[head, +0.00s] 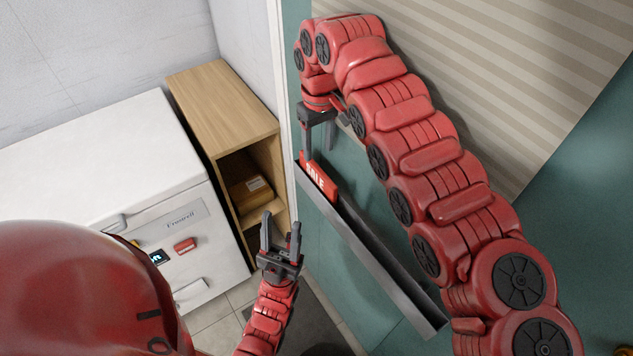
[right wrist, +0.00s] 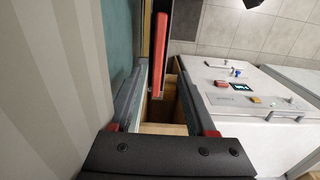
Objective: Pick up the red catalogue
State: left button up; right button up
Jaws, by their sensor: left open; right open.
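The red catalogue (head: 319,180), marked "SALE", stands upright in the far end of a long grey wall rack (head: 375,255). My right gripper (head: 318,148) is open just above it, fingers pointing down. In the right wrist view the catalogue (right wrist: 159,55) shows edge-on as a narrow red strip between the lines of the open fingers (right wrist: 163,75). I cannot tell whether either finger touches it. The catalogue's lower part is hidden in the rack. My left gripper (head: 281,232) is open and empty, lower in the head view, left of the rack.
A wooden shelf unit (head: 225,105) with a cardboard box (head: 250,190) inside stands left of the rack. A white appliance (head: 110,150) with buttons and a small display is beside it. A striped panel (head: 520,70) covers the wall behind my right arm.

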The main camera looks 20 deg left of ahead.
aim_at(318, 170)
jog(key=f, duration=0.3)
jog(key=shift+w+a+f+p, duration=0.1)
jog(key=shift+a+p, duration=0.15)
jog(key=shift+p, duration=0.1)
jog(key=shift+d+f+p, duration=0.15)
jog(key=shift+f+p, duration=0.2)
jog(key=shift+p, duration=0.1)
notch_tip(318, 170, down, 5)
jog(key=shift+r+p, duration=0.1)
jog(key=shift+p, duration=1)
jog(key=shift+d, duration=0.1)
grip_shut()
